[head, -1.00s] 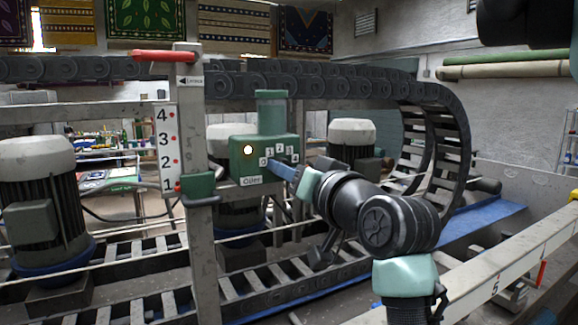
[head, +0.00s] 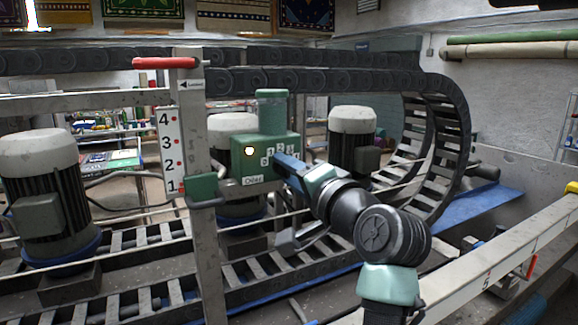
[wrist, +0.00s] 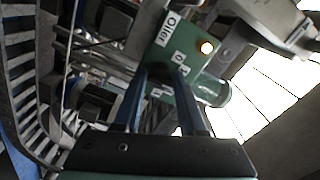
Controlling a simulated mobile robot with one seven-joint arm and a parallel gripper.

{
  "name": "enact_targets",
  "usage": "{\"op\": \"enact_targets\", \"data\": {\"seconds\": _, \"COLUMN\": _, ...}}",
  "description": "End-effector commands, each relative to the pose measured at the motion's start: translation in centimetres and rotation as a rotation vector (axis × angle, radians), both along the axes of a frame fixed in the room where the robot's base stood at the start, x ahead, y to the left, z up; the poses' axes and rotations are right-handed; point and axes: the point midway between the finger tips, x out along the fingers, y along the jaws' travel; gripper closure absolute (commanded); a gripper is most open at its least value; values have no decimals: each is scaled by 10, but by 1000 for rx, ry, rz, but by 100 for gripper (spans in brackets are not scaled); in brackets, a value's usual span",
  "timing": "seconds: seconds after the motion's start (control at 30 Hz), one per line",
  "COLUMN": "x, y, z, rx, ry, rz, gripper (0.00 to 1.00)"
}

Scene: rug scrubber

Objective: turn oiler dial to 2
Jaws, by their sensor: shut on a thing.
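The oiler (head: 240,158) is a green box with a clear-looking green cylinder on top, a lit round lamp and a label reading "Oiler". Small white number tags arc over its right part; 0, 1 and 2 can be made out. My gripper (head: 280,164) reaches it from the right, its blue fingers at the box front just below the tags.
A grey post (head: 205,240) with a red handle and a 1-to-4 scale (head: 167,150) stands left of the oiler. Motors with white caps (head: 352,120) stand around it. A slatted conveyor (head: 150,240) runs below, and a pale rail (head: 510,255) is at right.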

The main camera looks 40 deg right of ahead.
Motion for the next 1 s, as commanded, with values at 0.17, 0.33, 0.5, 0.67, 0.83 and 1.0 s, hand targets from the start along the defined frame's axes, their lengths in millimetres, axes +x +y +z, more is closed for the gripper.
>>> {"op": "enact_targets", "data": {"seconds": 0.17, "x": 0, "y": 0, "z": 0, "rx": 36, "ry": -8, "rz": 0, "gripper": 100}}
{"op": "enact_targets", "data": {"seconds": 0.33, "x": 0, "y": 0, "z": 0, "rx": 45, "ry": -11, "rz": 0, "gripper": 100}}
{"op": "enact_targets", "data": {"seconds": 0.5, "x": 0, "y": 0, "z": 0, "rx": 45, "ry": -11, "rz": 0, "gripper": 100}}
{"op": "enact_targets", "data": {"seconds": 0.67, "x": 0, "y": 0, "z": 0, "rx": 45, "ry": -11, "rz": 0, "gripper": 52}}
{"op": "enact_targets", "data": {"seconds": 0.83, "x": 0, "y": 0, "z": 0, "rx": 44, "ry": -11, "rz": 0, "gripper": 32}}
{"op": "enact_targets", "data": {"seconds": 1.0, "x": 0, "y": 0, "z": 0, "rx": 44, "ry": -11, "rz": 0, "gripper": 32}}
